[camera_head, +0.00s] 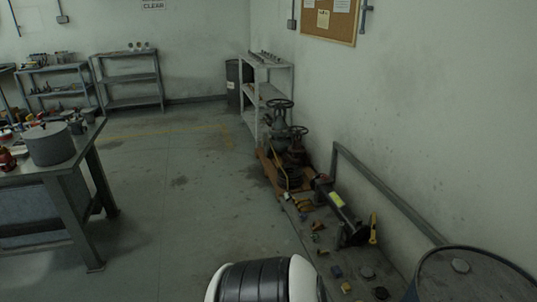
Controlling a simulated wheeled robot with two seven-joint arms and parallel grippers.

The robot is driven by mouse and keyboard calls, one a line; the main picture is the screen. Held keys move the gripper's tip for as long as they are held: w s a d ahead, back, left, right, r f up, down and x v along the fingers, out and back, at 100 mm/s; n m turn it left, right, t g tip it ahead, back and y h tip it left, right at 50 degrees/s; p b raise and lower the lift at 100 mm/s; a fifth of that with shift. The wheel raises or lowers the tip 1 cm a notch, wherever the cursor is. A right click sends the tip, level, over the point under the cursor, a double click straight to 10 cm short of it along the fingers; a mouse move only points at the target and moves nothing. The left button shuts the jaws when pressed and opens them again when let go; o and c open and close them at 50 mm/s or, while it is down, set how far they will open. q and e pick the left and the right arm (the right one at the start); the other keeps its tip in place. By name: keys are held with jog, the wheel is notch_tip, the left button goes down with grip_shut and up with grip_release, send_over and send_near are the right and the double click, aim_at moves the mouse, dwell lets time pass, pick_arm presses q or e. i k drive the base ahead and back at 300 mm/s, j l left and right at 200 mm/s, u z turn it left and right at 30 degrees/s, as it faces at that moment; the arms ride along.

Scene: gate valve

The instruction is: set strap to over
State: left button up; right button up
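Gate valves with round handwheels (280,104) stand by the right wall, dark and close together. A thin yellow band (282,174) runs down the near side of them. It may be the strap, but it is too small to tell how it lies or what it is fixed to. Neither my left nor my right gripper shows in the head view.
A low bench (318,244) with several small parts and a long dark tool (338,208) runs along the right wall. A drum (470,275) stands at the bottom right. A worktable (85,160) with a grey pot (49,146) is at left. Open floor (190,190) lies between.

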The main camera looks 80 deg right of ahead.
aim_at(373, 236)
jog(key=z, duration=3.7)
jog(key=i+j+z, duration=0.2)
jog(key=i+j, duration=0.2)
jog(key=i+j+z, duration=0.25)
jog(key=i+j, duration=0.25)
jog(key=i+j+z, duration=0.2)
jog(key=i+j, duration=0.35)
jog(key=i+j+z, duration=0.2)
jog(key=i+j, duration=0.2)
jog(key=j, duration=0.3)
